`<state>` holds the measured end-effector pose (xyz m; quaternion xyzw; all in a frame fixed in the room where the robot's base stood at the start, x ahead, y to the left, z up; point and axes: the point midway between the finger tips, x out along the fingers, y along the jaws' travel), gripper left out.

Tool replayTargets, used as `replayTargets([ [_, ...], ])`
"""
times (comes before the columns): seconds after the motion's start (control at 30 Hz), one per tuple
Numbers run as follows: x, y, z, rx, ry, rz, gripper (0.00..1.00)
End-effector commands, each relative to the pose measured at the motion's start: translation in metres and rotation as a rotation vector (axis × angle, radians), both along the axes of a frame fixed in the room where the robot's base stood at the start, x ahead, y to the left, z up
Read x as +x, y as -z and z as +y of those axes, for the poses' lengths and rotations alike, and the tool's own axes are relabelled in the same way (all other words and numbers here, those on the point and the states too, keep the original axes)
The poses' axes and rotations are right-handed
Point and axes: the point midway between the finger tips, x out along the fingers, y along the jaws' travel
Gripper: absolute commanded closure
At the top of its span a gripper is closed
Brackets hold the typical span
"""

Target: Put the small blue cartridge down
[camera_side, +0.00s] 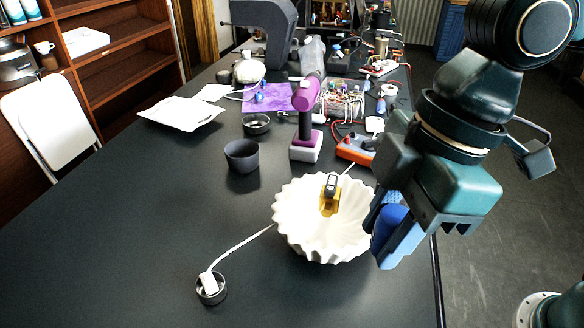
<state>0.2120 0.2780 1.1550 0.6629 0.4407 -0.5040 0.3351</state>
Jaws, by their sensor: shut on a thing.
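The small blue cartridge (389,228) is between the fingers of my gripper (391,238), partly hidden by them. My gripper is shut on it and points downward. It is at the right side of the white fluted bowl (296,237), near the table's right edge. I cannot tell how high the cartridge is above the table. The bowl holds a yellow and dark object (329,196).
A dark cup (241,156), a purple and black drill (305,115) and an orange device (356,149) stand behind the bowl. A white cable runs from the bowl to a small ring (211,290). The table (110,245) is clear at front left.

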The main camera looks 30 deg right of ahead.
Motion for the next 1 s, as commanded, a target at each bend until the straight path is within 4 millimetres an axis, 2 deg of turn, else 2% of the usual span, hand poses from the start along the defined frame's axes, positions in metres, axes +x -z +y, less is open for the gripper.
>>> replayTargets([
  [0.17, 0.012, 0.0, 0.006, -0.002, 0.035, 0.0, 0.92],
  [0.37, 0.043, 0.001, 0.02, -0.006, 0.123, 0.002, 0.92],
  [0.67, 0.109, 0.01, 0.044, -0.01, 0.309, 0.004, 0.92],
  [1.0, 0.184, 0.033, 0.063, -0.013, 0.529, 0.006, 0.92],
])
